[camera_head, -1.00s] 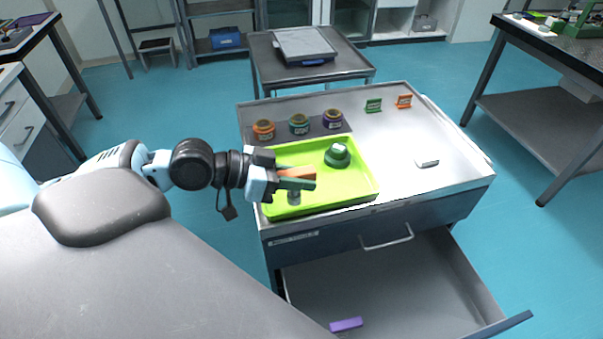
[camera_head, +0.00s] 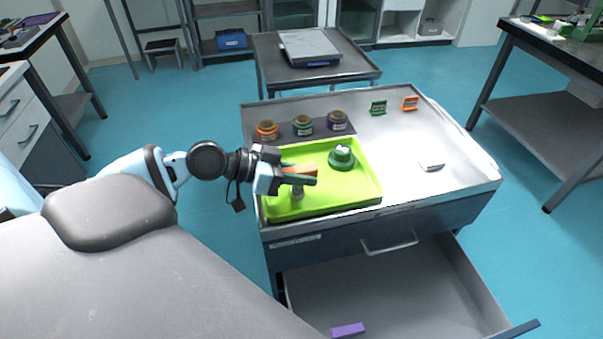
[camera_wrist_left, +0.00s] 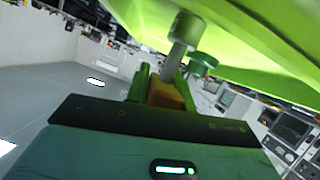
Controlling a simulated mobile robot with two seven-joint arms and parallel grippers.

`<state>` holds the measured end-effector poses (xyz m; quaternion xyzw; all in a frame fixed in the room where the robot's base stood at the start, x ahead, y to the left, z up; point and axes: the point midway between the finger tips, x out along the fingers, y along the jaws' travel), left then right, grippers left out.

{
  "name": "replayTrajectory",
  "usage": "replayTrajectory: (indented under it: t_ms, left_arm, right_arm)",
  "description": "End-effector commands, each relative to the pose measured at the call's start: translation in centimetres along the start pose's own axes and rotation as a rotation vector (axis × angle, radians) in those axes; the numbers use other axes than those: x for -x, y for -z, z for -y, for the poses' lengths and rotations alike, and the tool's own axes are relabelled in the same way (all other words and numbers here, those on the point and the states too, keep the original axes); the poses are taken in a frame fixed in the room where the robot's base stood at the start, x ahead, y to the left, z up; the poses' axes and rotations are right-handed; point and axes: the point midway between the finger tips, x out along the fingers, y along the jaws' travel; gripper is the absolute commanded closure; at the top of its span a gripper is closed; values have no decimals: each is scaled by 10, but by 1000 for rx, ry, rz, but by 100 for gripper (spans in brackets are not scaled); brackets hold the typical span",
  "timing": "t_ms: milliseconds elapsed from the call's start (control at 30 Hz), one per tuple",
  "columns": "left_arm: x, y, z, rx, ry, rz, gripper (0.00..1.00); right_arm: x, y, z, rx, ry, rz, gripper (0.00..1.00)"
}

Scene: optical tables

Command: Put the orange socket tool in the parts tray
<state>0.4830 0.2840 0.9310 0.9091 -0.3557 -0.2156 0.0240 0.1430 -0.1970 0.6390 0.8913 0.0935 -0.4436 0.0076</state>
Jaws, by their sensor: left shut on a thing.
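The orange socket tool (camera_head: 301,169) is between the fingers of my left gripper (camera_head: 300,176), which is shut on it. Its grey metal shaft (camera_head: 297,191) points down below the fingers. The lime-green parts tray (camera_head: 365,203) lies on the cart top, and the tool is over its left part; I cannot tell whether the shaft touches the floor. In the left wrist view the orange handle (camera_wrist_left: 165,95) sits between the green fingers, with the grey shaft (camera_wrist_left: 180,45) running towards the tray. My right gripper is not in view.
A green round piece (camera_head: 342,158) stands in the tray. Several coloured round pots, including an orange one (camera_head: 267,130), stand behind it. A green holder (camera_head: 378,107), an orange holder (camera_head: 409,103) and a white block (camera_head: 431,165) are to the right. The drawer (camera_head: 400,290) below is open, with a purple block (camera_head: 347,330).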

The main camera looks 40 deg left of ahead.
Motion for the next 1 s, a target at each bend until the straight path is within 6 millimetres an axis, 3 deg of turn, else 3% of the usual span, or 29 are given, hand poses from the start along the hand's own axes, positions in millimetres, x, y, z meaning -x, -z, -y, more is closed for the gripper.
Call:
replayTrajectory:
  t_ms: [233, 267, 433, 767, 1000]
  left_arm:
    - [-1, -3, 1, 0, 0, 0, 100]
    - [-1, -4, 1, 0, 0, 1, 75]
    - [-1, -2, 0, -1, 0, 0, 55]
    - [0, 1, 0, -2, 0, -1, 55]
    - [18, -3, 1, 1, 2, 5, 55]
  right_arm:
    - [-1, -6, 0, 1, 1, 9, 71]
    - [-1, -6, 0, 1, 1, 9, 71]
    - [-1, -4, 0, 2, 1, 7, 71]
    - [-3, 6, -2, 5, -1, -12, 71]
    - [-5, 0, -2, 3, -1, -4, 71]
